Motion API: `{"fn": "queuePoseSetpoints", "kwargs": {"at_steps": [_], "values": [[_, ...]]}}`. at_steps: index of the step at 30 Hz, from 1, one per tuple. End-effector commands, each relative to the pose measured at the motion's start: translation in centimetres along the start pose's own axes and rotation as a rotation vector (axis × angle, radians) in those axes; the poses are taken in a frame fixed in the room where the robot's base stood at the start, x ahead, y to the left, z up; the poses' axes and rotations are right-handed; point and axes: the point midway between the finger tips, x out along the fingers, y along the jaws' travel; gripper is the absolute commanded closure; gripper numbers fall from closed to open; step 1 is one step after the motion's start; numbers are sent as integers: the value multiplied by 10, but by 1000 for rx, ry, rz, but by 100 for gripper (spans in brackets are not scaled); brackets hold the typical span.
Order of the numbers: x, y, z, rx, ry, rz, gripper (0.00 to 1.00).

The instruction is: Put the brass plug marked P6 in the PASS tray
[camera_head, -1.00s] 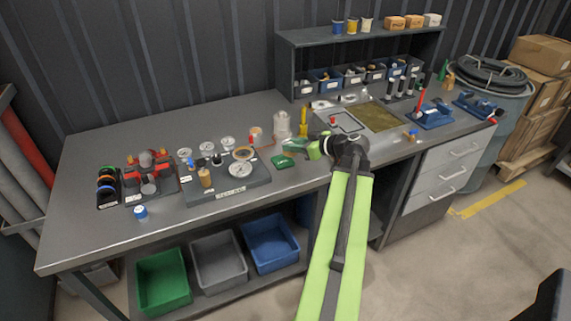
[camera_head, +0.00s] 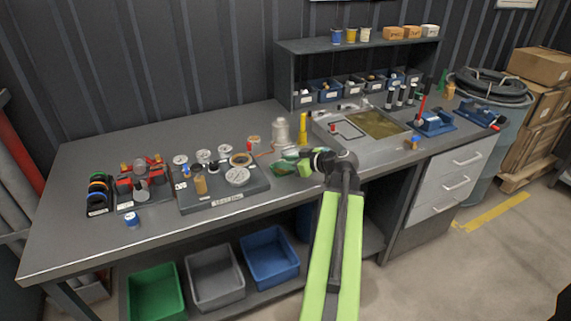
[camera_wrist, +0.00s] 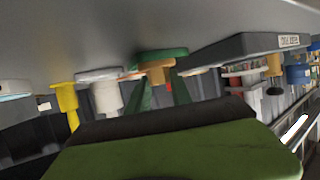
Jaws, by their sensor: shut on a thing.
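My gripper (camera_head: 288,157) is low over the bench, right of the grey gauge board (camera_head: 228,194), beside a dark green object. In the wrist view its green fingers (camera_wrist: 162,94) are shut on a brass-coloured piece (camera_wrist: 157,73), which looks like the plug; no P6 mark is readable. The plug cannot be made out in the head view. Under the bench stand a green tray (camera_head: 131,297), a grey tray (camera_head: 191,284) and a blue tray (camera_head: 246,268). No PASS label is readable on any of them.
The bench (camera_head: 90,245) is clear along its front left edge. A small blue-and-white piece (camera_head: 132,221) stands there. A yellow piece (camera_head: 303,128) and a pale spool (camera_head: 280,133) stand close behind my gripper. A grey framed tray (camera_head: 333,146) lies to its right.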

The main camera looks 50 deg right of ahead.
Motion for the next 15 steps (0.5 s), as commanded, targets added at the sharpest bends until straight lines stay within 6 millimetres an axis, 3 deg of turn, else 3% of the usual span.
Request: {"fn": "queuePoseSetpoints", "kwargs": {"at_steps": [1,6,15], "values": [[1,0,2,0,0,0,72],[1,0,1,0,0,0,52],[0,0,-2,0,0,-1,52]]}}
